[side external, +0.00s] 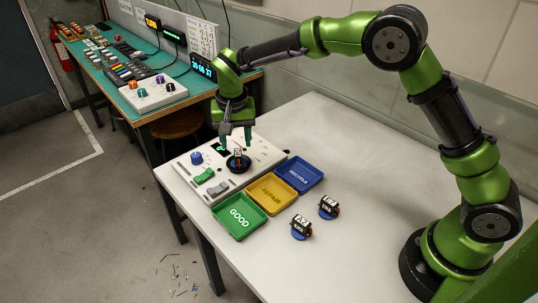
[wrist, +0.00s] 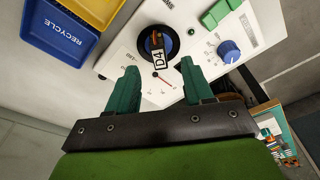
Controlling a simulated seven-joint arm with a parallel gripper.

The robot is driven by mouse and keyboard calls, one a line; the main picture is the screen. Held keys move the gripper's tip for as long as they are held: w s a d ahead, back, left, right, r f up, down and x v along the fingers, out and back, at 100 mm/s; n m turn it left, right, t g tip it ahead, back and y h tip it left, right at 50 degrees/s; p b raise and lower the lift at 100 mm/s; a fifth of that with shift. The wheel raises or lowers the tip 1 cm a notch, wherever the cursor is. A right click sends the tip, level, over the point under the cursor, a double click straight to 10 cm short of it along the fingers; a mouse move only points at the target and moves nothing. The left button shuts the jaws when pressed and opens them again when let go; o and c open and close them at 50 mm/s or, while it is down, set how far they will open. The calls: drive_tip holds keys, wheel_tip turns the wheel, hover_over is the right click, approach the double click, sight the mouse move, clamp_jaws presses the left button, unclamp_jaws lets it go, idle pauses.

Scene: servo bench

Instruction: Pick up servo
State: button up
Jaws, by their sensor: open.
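A small dark servo with a white label reading D4 (wrist: 158,58) sits in the round black socket of the white test panel (side external: 222,163). The same servo shows in the side view (side external: 238,154), below my gripper. My gripper (wrist: 160,82) is open and empty, with its green fingers apart over the panel. In the wrist view the servo lies just beyond the fingertips, about midway between them. I cannot tell the exact height of the fingers above it. Two other servos, one labelled A2 (side external: 301,226) and another (side external: 328,207), stand on the white table.
Green GOOD (side external: 240,233), yellow REPAIR (side external: 290,200) and blue RECYCLE (side external: 319,176) trays stand beside the panel and look empty. The panel carries a blue knob (side external: 196,158) and green switches (side external: 217,188). A cluttered bench (side external: 185,103) stands behind.

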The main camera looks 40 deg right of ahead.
sight(238, 153)
drive_tip(key=shift+w+d+f, duration=0.1)
drive_tip(key=shift+d+f, duration=0.05)
drive_tip(key=shift+f, duration=0.75)
drive_tip(key=shift+w+d+f, duration=0.1)
drive_tip(key=shift+w+f, duration=0.05)
drive_tip(key=shift+f, duration=0.8)
drive_tip(key=shift+w+d+f, duration=0.1)
drive_tip(key=shift+d+f, duration=0.05)
drive_tip(key=shift+f, duration=0.75)
clamp_jaws()
